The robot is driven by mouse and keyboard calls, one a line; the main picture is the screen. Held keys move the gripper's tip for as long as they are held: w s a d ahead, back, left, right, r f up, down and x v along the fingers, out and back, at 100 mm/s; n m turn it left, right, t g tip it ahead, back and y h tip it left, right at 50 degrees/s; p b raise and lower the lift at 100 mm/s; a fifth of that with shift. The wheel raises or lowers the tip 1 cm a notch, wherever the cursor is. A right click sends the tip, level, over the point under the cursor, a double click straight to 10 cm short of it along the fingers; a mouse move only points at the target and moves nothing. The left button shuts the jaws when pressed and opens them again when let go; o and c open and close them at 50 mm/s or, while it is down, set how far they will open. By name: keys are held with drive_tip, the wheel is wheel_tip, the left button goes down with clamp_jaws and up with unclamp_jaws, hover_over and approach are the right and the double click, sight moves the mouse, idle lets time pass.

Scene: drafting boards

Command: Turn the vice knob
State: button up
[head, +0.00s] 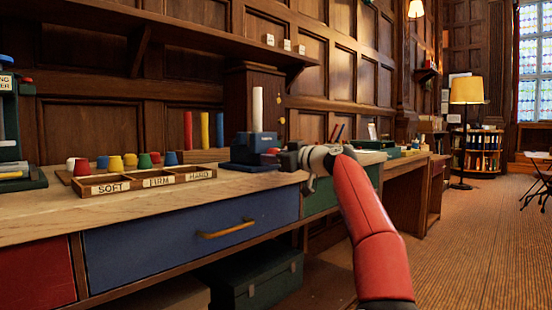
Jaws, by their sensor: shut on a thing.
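A small dark blue vice (256,148) stands on the wooden bench, with a white upright cylinder (257,108) rising from it. My gripper (285,159) is at the vice's right side, reaching in from the right with its jaws toward the vice. The jaws are shut at the place where the vice's knob would be. The knob itself is hidden behind the jaws, so its turn angle cannot be seen.
A wooden tray (112,190) labelled SOFT, FIRM and HARD lies on the bench left of the vice, with several coloured knobs behind it. Coloured upright bars stand behind. A blue drawer (185,238) is below the bench top. The floor at right is open.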

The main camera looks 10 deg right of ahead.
drive_tip(key=n, duration=0.7)
drive_tip(key=shift+a+f, duration=0.1)
drive_tip(key=shift+f, duration=0.15)
drive_tip(key=n, duration=0.3)
drive_tip(key=shift+n+b, duration=0.3)
drive_tip(key=shift+n, duration=2)
drive_tip(key=o, duration=1)
drive_tip(key=shift+r, duration=0.1)
